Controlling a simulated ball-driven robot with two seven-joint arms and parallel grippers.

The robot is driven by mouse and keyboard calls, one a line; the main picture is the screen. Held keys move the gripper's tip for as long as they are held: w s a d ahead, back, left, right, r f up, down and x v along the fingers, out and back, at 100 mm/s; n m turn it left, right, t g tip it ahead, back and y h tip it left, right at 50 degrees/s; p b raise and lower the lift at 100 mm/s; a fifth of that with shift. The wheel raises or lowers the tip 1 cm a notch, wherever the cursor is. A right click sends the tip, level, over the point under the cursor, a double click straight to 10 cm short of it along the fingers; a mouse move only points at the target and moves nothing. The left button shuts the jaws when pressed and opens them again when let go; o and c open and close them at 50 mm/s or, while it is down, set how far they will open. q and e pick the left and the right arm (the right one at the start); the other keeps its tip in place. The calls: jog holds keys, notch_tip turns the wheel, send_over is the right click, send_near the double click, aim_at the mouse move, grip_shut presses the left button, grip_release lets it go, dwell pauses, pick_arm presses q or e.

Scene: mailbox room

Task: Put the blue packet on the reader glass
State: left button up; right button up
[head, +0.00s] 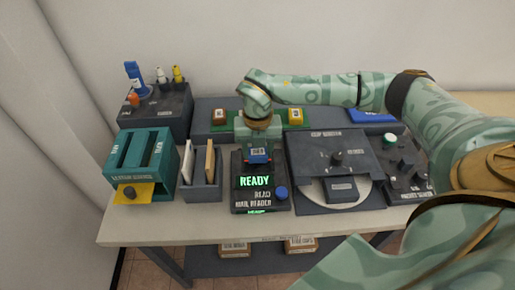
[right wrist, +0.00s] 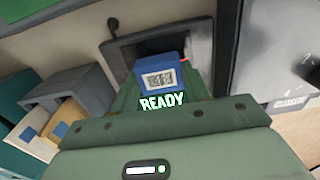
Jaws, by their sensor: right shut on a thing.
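The blue packet (head: 258,156) is at the top part of the dark mail reader (head: 240,203), just above its green READY display (head: 255,182). My right gripper (head: 258,147) points down over the reader and is shut on the packet. In the right wrist view the blue packet (right wrist: 162,75) shows a white barcode label, with the READY display (right wrist: 163,101) beside it. The reader glass is mostly hidden by the packet and gripper. I cannot tell whether the packet touches it. My left gripper is not in view.
Left of the reader stand a slotted holder with upright envelopes (head: 203,182) and a teal letter box (head: 140,170). Right of it is a dark round-plate machine (head: 320,150). A blue item (head: 372,116) lies back right.

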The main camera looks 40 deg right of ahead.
jog(key=shift+p, duration=0.65)
dwell(0.8)
jog(key=shift+f, duration=0.3)
dwell(0.4)
jog(key=shift+f, duration=0.3)
jog(key=o, duration=1.3)
jog(key=shift+r, duration=0.15)
notch_tip(320, 180, up, 6)
jog(key=p, duration=0.5)
jog(key=shift+p, duration=0.3)
